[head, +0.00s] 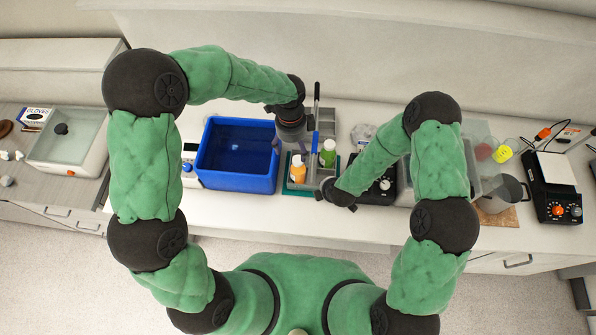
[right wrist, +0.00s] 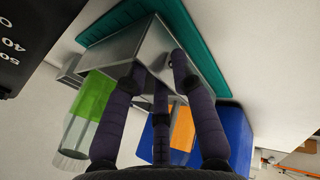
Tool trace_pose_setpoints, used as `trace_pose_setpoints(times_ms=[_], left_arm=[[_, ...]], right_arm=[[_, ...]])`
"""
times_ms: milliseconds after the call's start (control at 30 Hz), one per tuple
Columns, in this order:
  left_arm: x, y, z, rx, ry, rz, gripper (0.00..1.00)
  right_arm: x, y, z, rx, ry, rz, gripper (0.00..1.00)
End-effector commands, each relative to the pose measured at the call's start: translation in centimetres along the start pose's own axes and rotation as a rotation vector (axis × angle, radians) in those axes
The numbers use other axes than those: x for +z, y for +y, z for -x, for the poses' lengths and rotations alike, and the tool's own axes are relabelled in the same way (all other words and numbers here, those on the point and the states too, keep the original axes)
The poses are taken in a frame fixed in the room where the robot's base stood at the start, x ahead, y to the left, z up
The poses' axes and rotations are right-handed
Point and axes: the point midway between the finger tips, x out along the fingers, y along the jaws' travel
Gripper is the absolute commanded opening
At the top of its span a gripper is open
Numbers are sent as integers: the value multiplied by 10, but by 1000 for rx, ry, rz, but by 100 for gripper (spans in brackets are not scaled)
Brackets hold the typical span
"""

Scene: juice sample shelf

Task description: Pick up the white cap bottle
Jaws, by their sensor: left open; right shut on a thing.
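A bottle with a green label and a pale top (head: 328,153) stands in the grey sample shelf on a teal tray. A bottle with an orange label (head: 298,170) stands left of it; its cap is hard to make out. In the right wrist view the green-labelled bottle (right wrist: 92,100) is left of the fingers and the orange-labelled bottle (right wrist: 182,128) is partly behind them. My right gripper (right wrist: 160,70) is shut on the grey shelf (right wrist: 138,45). My left gripper (head: 294,147) is open, above and behind the orange-labelled bottle.
A blue bin (head: 236,178) stands left of the shelf. A black device with a dial (head: 377,187) is close on the right, partly under my right arm. A metal beaker (head: 500,195) stands farther right. The counter's front edge is clear.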

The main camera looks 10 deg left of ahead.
Motion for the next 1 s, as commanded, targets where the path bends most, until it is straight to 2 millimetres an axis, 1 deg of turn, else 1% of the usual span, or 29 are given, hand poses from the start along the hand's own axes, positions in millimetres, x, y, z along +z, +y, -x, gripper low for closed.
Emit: trace_pose_setpoints(times_ms=[33,133,233,533,633,833,1000], left_arm=[[-2,-4,4,-6,-12,-47,77],[-3,-8,7,-14,-29,-114,77],[-3,-10,2,-12,-36,-141,77],[-2,-11,-44,-12,-36,-141,77],[-1,-11,-54,-13,-37,-142,77],[-2,-13,-65,-14,-35,-140,77],[-7,-18,-88,-12,-35,-140,77]], right_arm=[[0,4,0,10,-2,-3,5],[1,4,0,10,-2,-3,5],[1,5,0,10,-2,-3,5],[1,5,0,11,-2,-3,5],[1,5,0,11,-2,-3,5],[1,5,0,11,-2,-3,5],[0,5,0,11,-2,-3,4]])
